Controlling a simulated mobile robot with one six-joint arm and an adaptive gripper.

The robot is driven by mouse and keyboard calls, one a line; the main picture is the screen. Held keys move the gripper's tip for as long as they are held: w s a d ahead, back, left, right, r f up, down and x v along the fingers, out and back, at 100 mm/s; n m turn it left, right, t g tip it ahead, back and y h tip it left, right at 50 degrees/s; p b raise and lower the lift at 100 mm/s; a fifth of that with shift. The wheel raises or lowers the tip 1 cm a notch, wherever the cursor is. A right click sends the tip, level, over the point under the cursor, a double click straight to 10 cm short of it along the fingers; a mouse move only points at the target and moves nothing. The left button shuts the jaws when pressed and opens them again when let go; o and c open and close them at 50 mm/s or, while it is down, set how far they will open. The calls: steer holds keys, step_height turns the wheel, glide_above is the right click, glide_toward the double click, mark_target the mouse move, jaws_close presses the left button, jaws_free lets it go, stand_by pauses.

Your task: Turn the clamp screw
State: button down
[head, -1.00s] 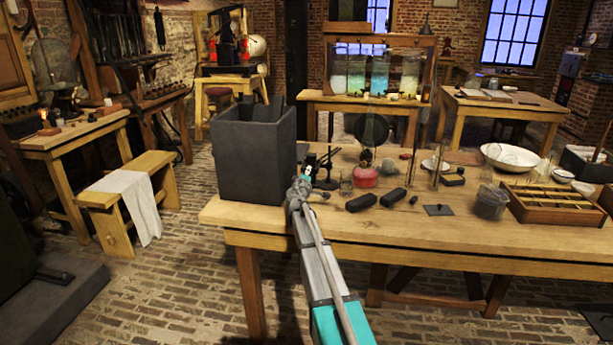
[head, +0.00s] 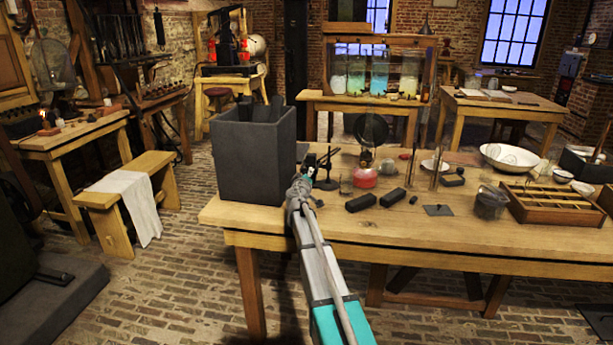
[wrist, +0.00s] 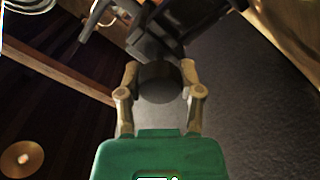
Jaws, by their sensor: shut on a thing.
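In the wrist view, my gripper (wrist: 160,75) has its two tan fingers on either side of a dark round knob (wrist: 159,92), closed on it. The knob looks like the head of the clamp screw. It sits against a dark metal clamp (wrist: 158,40) that reaches toward the top of the picture. My own arm hides the knob there, and only dark clamp parts (head: 327,168) show just behind the gripper.
The grey jar's wall (wrist: 245,95) is close to the gripper's right in the wrist view. On the wooden table (head: 400,230) are dark blocks (head: 361,202), a red-based lamp (head: 364,177), glass vessels and a compartmented tray (head: 560,205). The table's front middle is clear.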

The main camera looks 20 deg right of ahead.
steer(key=shift+c, duration=1.2)
jaws_free()
steer(key=shift+s+a, duration=0.1)
steer(key=v, duration=1.1)
steer(key=shift+s+a, duration=0.2)
steer(key=shift+s, duration=0.05)
